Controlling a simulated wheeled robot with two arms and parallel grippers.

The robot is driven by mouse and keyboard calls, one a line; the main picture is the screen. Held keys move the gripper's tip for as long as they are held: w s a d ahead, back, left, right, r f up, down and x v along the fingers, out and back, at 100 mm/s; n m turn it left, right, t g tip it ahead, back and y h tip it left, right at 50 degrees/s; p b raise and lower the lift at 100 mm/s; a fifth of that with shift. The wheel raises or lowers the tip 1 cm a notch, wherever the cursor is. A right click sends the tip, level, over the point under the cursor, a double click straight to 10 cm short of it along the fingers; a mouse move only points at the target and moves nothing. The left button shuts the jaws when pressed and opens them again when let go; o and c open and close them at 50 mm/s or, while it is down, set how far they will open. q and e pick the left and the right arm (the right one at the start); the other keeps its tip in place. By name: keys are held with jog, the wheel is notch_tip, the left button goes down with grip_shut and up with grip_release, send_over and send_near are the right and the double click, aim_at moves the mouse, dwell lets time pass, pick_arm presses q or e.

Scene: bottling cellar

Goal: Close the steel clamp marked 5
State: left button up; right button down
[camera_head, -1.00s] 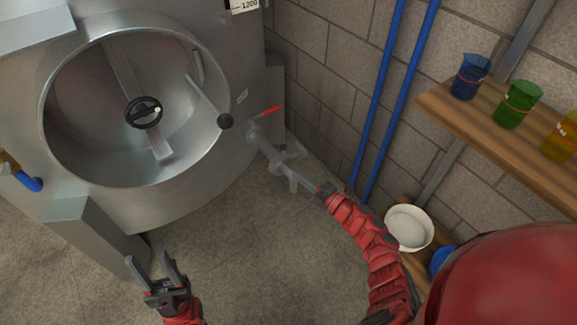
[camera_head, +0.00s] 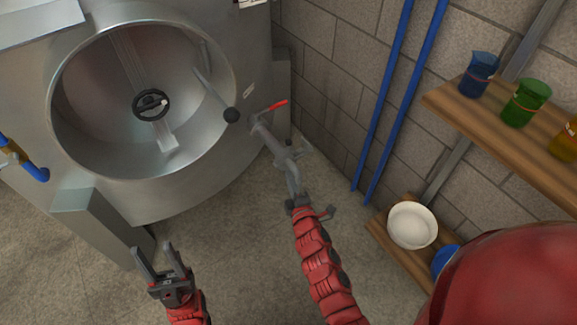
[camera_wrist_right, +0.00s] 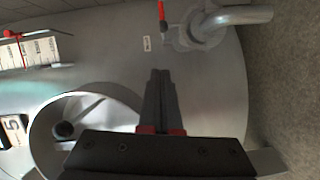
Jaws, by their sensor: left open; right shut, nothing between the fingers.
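The grey steel tank has a round door opening (camera_head: 62,140). My left gripper (camera_head: 153,248) is open and empty below the door.
A pipe fitting with a red handle (camera_head: 275,105) stands right of the door, close to my right gripper. Blue pipes (camera_head: 397,100) run down the brick wall. A shelf (camera_head: 490,125) carries coloured beakers; a white bowl (camera_head: 412,226) sits lower. The floor between my arms is clear.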

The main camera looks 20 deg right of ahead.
send_near(288, 144)
jog(key=w+a, duration=0.3)
jog(key=a, duration=0.1)
jog(key=w+d, duration=0.1)
jog(key=w, duration=0.1)
jog(key=w+d+b, duration=0.1)
jog(key=shift+w+d+f, duration=0.15)
jog(key=shift+w+d, duration=0.25)
jog(key=shift+w+d+f, duration=0.1)
jog(key=shift+w+d, duration=0.15)
jog(key=shift+d, duration=0.1)
jog(key=shift+d+m, duration=0.2)
jog(key=shift+m, duration=0.1)
jog(key=shift+p, duration=0.3)
